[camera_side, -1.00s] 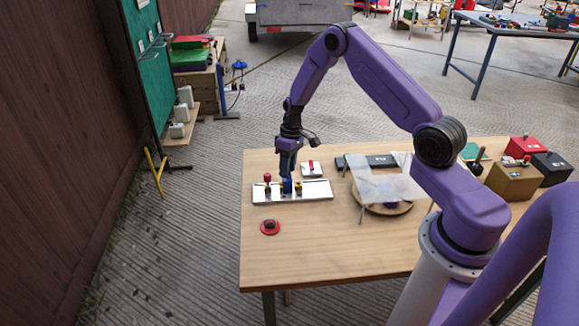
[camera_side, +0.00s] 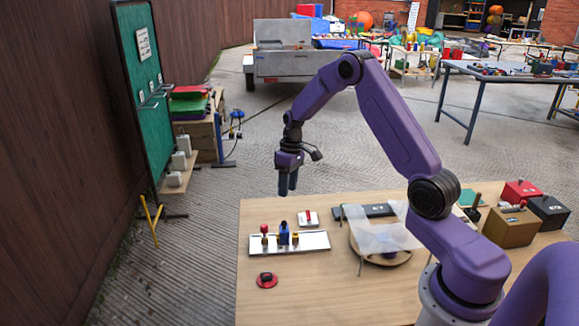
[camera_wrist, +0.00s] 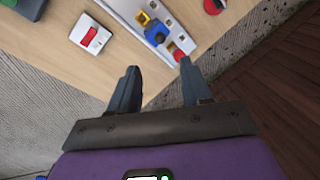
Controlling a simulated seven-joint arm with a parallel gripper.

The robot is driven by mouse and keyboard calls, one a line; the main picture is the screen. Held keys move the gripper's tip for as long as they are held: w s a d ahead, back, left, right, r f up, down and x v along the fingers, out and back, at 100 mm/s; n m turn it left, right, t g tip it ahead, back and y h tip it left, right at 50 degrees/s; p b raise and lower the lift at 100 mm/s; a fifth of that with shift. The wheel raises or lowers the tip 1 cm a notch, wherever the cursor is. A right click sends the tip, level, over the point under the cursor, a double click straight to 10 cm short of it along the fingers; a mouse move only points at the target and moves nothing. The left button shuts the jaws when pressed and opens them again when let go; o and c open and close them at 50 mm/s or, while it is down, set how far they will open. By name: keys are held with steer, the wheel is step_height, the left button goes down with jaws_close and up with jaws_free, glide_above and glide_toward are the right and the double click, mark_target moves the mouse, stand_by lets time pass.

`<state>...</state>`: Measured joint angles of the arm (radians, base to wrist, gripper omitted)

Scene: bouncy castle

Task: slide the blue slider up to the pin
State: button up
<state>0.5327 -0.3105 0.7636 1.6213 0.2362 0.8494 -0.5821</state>
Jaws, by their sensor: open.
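A pale metal plate (camera_side: 316,241) lies on the table and carries a row of small parts. The blue slider (camera_side: 284,233) stands upright on it, between a red-topped post (camera_side: 264,232) and a yellow piece (camera_side: 295,238), close beside the yellow one. Which part is the pin, I cannot tell for sure. The wrist view also shows the blue slider (camera_wrist: 156,33), the yellow piece (camera_wrist: 143,18) and the red top (camera_wrist: 178,53) beyond my fingertips. My gripper (camera_side: 288,192) hangs above the plate, apart from the blue slider. Its fingers (camera_wrist: 158,67) are spread and empty.
A red button (camera_side: 267,280) sits in front of the plate. A white switch box with a red rocker (camera_side: 308,218) stands behind it. A round wooden board with a translucent sheet (camera_side: 383,228) is to the right. Coloured boxes (camera_side: 510,226) stand at the far right.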

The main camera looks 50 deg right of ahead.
step_height(320, 180, up, 6)
steer(key=d, duration=0.1)
steer(key=shift+w+d, duration=0.1)
